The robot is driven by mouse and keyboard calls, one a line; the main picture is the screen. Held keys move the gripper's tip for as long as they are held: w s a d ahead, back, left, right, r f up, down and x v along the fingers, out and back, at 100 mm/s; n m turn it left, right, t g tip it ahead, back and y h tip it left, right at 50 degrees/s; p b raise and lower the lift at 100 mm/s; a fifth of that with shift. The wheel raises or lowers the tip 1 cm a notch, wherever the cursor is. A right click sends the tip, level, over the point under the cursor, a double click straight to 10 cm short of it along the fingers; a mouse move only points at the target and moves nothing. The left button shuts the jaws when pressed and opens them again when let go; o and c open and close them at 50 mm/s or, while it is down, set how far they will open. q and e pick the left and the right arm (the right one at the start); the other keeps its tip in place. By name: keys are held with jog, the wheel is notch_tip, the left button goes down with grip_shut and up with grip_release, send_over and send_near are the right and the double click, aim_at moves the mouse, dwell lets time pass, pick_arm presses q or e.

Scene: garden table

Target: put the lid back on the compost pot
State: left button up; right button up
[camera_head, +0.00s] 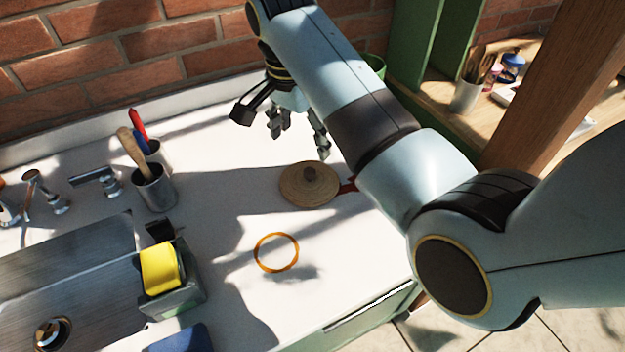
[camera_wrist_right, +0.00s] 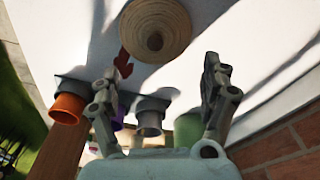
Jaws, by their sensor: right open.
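The lid (camera_head: 309,186) is a round, tan, ridged disc with a dark knob, lying knob up on the white counter. In the right wrist view the lid (camera_wrist_right: 155,28) is at the top middle, beyond my fingertips. My right gripper (camera_head: 298,138) is open and empty above the counter, behind the lid and apart from it. Its two fingers also show in the wrist view (camera_wrist_right: 160,78). A green pot (camera_wrist_right: 188,130) stands behind the fingers; in the head view only its rim (camera_head: 375,64) shows past my arm. I cannot tell whether it is the compost pot. My left gripper is out of view.
A red object (camera_head: 349,185) is beside the lid. Left are a utensil cup (camera_head: 156,190), a yellow sponge (camera_head: 160,267) and the sink (camera_head: 75,275). Orange (camera_wrist_right: 68,108) and grey (camera_wrist_right: 150,118) pots show in the wrist view.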

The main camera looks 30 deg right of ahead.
aim_at(310, 173)
jog(key=f, duration=0.4)
jog(key=shift+s+d, duration=0.1)
jog(key=shift+d, duration=0.3)
jog(key=shift+f, duration=0.25)
jog(key=f, duration=0.3)
jog(key=f+p, duration=0.1)
jog(key=shift+s+d+f, duration=0.1)
jog(key=shift+d+f, duration=0.15)
jog(key=shift+d, duration=0.05)
jog(key=shift+f, duration=0.2)
jog(key=c, duration=0.3)
jog(key=shift+s, duration=0.1)
jog(key=c, duration=1.2)
grip_shut()
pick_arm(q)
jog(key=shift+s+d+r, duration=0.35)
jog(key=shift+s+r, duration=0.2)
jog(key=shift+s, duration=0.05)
pick_arm(e)
jog(key=shift+s+f, duration=0.1)
